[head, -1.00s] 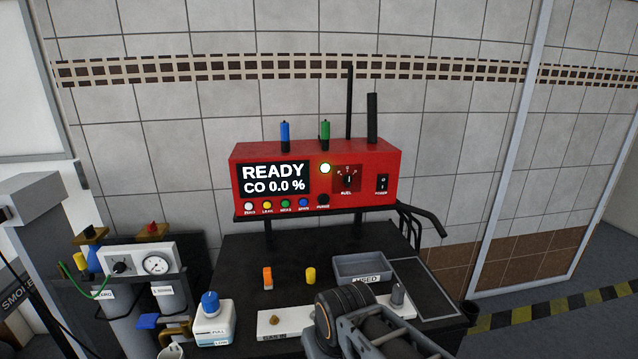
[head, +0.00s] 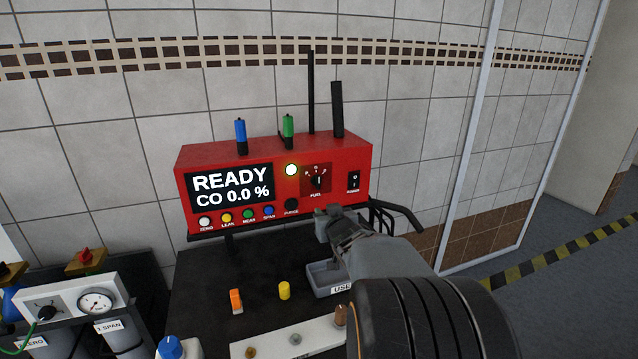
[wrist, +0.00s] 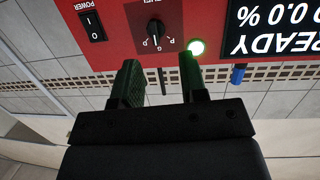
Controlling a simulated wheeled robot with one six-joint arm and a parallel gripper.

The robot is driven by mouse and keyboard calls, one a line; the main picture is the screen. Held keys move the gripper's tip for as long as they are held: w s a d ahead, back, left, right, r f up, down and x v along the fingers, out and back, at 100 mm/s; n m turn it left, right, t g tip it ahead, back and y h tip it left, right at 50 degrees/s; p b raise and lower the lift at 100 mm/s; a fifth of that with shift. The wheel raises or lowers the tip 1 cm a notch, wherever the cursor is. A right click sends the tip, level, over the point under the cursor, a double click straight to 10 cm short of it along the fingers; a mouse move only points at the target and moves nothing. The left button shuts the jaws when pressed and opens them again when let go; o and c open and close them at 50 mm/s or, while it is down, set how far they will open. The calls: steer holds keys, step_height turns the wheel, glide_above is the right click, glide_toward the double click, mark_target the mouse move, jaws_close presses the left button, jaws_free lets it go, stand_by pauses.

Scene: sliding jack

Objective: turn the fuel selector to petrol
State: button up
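The fuel selector (head: 317,181) is a black knob on the front of the red analyser (head: 275,152), between the lit round lamp and the power switch. In the wrist view the knob (wrist: 155,30) appears upside down, with small letters around it; one at its right looks like P. Its white mark seems to point at the middle letter, though it is small. My gripper (head: 326,216) is below and in front of the knob in the head view. In the wrist view my gripper (wrist: 160,66) has its two fingers apart with nothing between them, short of the knob.
The power switch (head: 353,182) is close to the right of the knob, and the purge button (head: 292,205) is below left. A grey tray (head: 325,277), an orange part (head: 236,301) and a yellow part (head: 284,290) are on the dark bench.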

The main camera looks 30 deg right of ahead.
mark_target(319, 182)
steer(key=w+d+t+p, duration=0.1)
steer(key=w+d, duration=0.1)
steer(key=w, duration=0.2)
steer(key=w+d+r+p, duration=0.1)
steer(key=w+d, duration=0.1)
steer(key=w, duration=0.3)
steer(key=w+d+t, duration=0.1)
steer(key=w+d, duration=0.1)
steer(key=w, duration=0.2)
steer(key=shift+w+d+r+n+t+y+p, duration=0.2)
steer(key=shift+d+r+n+t+y+p, duration=0.1)
steer(key=shift+d+r+y+p, duration=0.1)
jaws_close()
